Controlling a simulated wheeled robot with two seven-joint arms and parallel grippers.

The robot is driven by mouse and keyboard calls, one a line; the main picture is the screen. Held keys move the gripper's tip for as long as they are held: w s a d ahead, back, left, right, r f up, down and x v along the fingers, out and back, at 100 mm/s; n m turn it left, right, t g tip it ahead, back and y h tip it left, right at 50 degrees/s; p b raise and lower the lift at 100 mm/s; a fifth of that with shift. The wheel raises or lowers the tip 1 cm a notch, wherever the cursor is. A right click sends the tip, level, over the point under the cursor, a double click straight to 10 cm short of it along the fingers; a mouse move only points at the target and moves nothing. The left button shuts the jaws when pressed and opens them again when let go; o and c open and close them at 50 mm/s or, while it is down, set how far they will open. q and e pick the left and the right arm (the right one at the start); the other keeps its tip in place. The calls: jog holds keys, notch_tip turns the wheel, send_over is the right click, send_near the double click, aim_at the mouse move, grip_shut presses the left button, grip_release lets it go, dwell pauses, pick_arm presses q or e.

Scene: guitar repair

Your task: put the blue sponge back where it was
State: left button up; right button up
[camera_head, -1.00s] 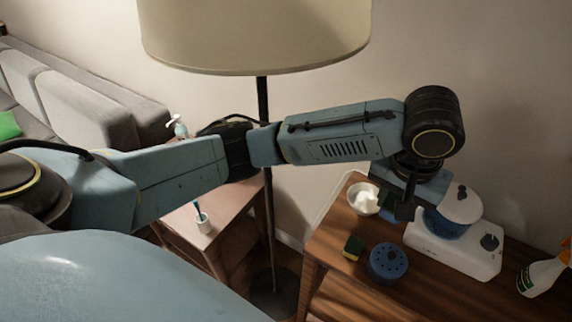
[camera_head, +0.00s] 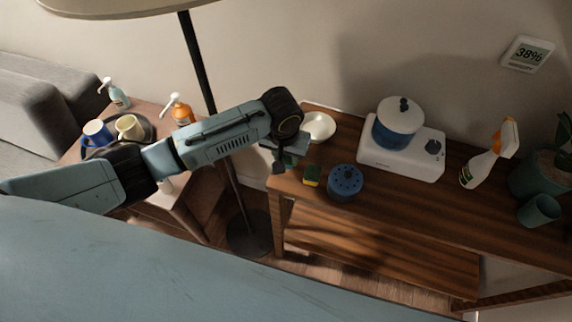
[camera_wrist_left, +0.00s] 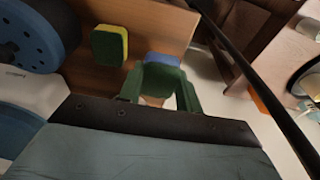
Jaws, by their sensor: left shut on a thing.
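My left gripper (camera_head: 281,160) hangs near the left end of the wooden table (camera_head: 400,215), beside the white bowl (camera_head: 320,126). In the left wrist view the gripper (camera_wrist_left: 160,88) is shut on the blue sponge (camera_wrist_left: 163,60), whose blue and green faces show between the fingers. The sponge is mostly hidden by the arm in the head view. A green and yellow sponge (camera_head: 311,176) lies on the table close to the gripper; it also shows in the left wrist view (camera_wrist_left: 108,45). I cannot tell whether the held sponge touches the table. My right gripper is out of view.
A blue perforated round container (camera_head: 345,184) stands right of the green and yellow sponge. A white appliance with a blue pot (camera_head: 397,128), a spray bottle (camera_head: 482,168) and a plant pot (camera_head: 535,180) stand farther right. A lamp pole (camera_head: 197,60) rises behind my arm.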

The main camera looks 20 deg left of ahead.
pick_arm(q)
jog(key=shift+f+b, duration=0.35)
jog(key=shift+f, duration=1.7)
jog(key=shift+f, duration=0.2)
jog(key=o, duration=0.9)
jog(key=r, duration=0.4)
jog(key=s+r+p, duration=0.1)
jog(key=r, duration=0.3)
jog(key=r+p, duration=0.1)
jog(key=r, duration=0.3)
jog(key=shift+s+r, duration=0.15)
jog(key=shift+s, duration=0.25)
